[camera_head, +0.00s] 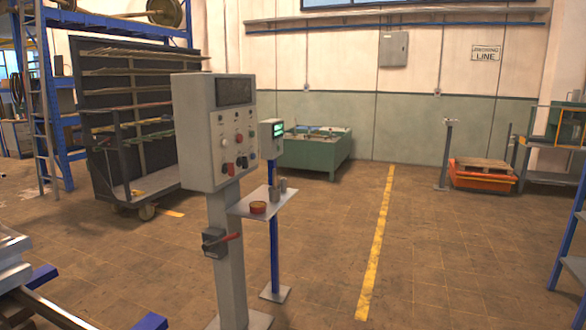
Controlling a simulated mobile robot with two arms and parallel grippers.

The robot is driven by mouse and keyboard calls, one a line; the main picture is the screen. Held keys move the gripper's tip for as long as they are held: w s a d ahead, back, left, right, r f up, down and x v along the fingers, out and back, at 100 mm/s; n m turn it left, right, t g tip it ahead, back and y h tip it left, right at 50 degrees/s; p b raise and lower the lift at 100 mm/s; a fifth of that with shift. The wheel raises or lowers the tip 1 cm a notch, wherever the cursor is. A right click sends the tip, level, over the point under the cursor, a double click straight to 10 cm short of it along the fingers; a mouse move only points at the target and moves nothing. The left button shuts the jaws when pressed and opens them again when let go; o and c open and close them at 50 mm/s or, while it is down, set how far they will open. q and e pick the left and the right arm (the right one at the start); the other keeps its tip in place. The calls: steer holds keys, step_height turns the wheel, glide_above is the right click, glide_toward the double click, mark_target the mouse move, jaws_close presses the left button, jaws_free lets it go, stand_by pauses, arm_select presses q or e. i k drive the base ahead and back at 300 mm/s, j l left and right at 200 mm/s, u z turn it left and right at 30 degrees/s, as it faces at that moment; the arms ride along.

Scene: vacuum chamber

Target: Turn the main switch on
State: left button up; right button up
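A grey control box (194,130) stands on a grey post (230,275) left of the middle. Its front has a dark display (233,92), several small knobs and buttons, a red knob (229,169) and a black knob (243,162). Neither of my grippers is in view.
A blue post (274,245) with a green-lit screen (278,130) stands just behind. Metal and blue parts (150,321) fill the lower left. Floor on the right is clear.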

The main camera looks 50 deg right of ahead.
mark_target(229, 167)
steer(key=z, duration=1.25)
steer(key=i+j, duration=0.1)
steer(key=i, duration=0.2)
steer(key=i+j, duration=0.1)
steer(key=i, duration=0.2)
